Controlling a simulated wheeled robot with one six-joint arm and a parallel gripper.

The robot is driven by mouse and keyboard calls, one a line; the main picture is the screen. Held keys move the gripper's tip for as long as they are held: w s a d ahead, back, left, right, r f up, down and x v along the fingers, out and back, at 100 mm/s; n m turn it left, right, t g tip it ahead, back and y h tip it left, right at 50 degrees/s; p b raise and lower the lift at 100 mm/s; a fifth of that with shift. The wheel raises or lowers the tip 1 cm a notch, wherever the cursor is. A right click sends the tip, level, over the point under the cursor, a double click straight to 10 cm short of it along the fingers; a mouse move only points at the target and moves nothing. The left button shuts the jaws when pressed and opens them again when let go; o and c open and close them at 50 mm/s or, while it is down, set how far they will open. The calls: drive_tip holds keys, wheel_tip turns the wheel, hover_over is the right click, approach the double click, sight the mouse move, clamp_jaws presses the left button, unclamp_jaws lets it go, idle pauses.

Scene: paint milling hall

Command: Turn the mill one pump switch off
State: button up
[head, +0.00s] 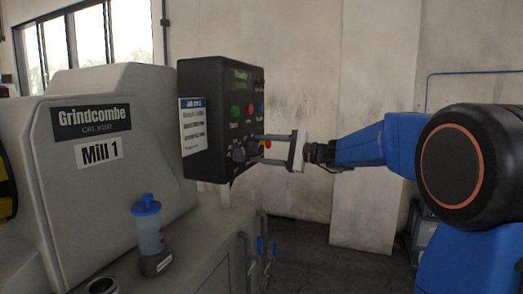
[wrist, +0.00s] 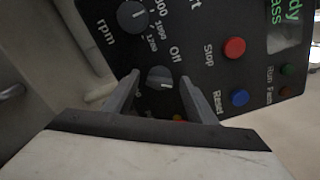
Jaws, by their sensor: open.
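The control box of Mill 1 (head: 220,85) is dark, with a small green display and coloured buttons. In the wrist view, a grey rotary switch knob (wrist: 160,78) sits beside the word "Off"; I take it for the pump switch. Its other label is hidden, and I cannot tell which position it points to. My gripper (head: 257,149) is open at the lower part of the panel. Its two fingers are on either side of the knob in the wrist view, and contact cannot be made out. The panel (wrist: 205,75) is rotated in that view.
A speed dial marked rpm (wrist: 132,15) is near the knob. A red Stop button (wrist: 234,47) and a blue Reset button (wrist: 239,97) are to the right. The grey mill housing (head: 110,95) and a blue-capped bottle (head: 148,228) are at left. Open floor lies below my arm.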

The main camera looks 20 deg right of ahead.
drive_tip(key=shift+a, duration=0.15)
drive_tip(key=shift+c, duration=0.7)
drive_tip(key=c, duration=0.9)
drive_tip(key=shift+c, duration=0.2)
drive_tip(key=shift+n, duration=0.4)
drive_tip(key=n, duration=1.1)
drive_tip(key=shift+f, duration=0.35)
drive_tip(key=o, duration=1.1)
